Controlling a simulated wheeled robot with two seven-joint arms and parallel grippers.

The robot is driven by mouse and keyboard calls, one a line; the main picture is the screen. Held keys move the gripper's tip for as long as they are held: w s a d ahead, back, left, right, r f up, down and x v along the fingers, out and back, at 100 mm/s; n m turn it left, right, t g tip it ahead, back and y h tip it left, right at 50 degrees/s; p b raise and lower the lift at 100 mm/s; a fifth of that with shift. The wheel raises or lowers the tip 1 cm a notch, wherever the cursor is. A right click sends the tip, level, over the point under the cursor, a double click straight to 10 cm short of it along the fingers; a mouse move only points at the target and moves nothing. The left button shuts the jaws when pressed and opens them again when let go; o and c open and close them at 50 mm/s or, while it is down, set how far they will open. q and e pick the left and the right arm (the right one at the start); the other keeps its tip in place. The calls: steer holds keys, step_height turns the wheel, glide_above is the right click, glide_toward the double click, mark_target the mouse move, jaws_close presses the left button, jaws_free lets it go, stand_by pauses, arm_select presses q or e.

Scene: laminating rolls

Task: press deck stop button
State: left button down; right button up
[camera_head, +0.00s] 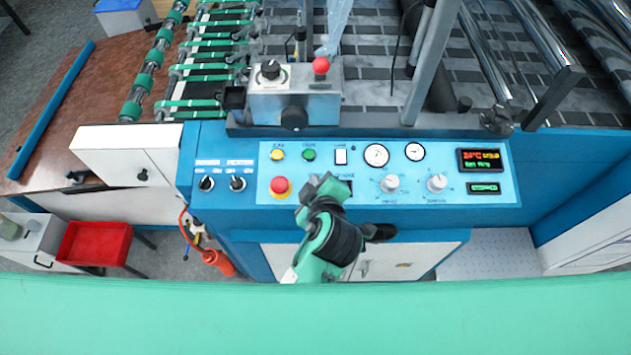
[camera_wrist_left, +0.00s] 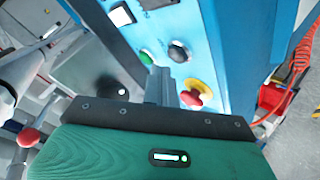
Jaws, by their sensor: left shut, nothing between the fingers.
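The control panel (camera_head: 386,180) has a red mushroom stop button on a yellow base (camera_head: 280,187) at its lower left. This button also shows in the left wrist view (camera_wrist_left: 196,94), just right of the finger. My left gripper (camera_head: 318,186) is shut and empty, over the panel just right of the red button. A gap shows between them in the head view; I cannot tell the height. A finger shows in the left wrist view (camera_wrist_left: 160,85). A second red knob (camera_head: 321,65) sits on the grey box above the panel. My right gripper is not in view.
A yellow button (camera_head: 277,155) and green button (camera_head: 309,155) sit above the red one. Dials (camera_head: 376,155), knobs (camera_head: 390,183) and a display (camera_head: 480,160) are to the right. A grey box (camera_head: 294,100) stands behind the panel. A red tray (camera_head: 93,244) is at lower left.

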arm_select(q)
steer(key=shift+s+d+r, duration=0.1)
steer(key=shift+s+d, duration=0.05)
steer(key=shift+d, duration=0.15)
